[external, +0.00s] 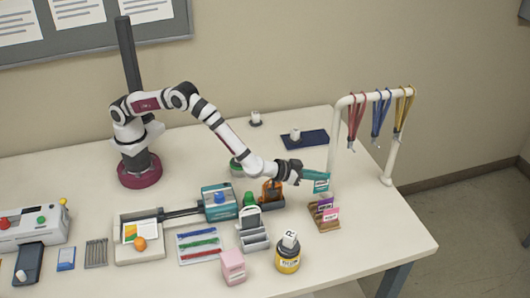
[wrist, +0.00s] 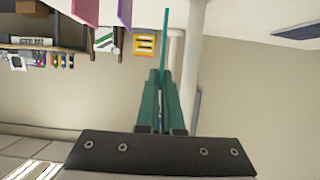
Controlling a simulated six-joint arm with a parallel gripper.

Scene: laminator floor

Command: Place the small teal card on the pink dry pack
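My gripper (external: 309,174) reaches out over the right part of the table. It is shut on the small teal card (external: 321,186), which hangs upright below the fingertips with a pale label on it. In the wrist view the card (wrist: 165,42) shows edge-on as a thin teal strip between the green fingers (wrist: 160,100). A small pink box (external: 232,267), which appears to be the pink dry pack, stands near the table's front edge, to the left of and nearer the camera than my gripper. Its markings are too small to read.
A brown stand (external: 325,225) with purple and pink cards is just below the held card. A yellow-and-black jar (external: 288,258) is right of the pink box, and a grey holder (external: 253,238) is behind it. A white rack (external: 336,135) with lanyards stands at right.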

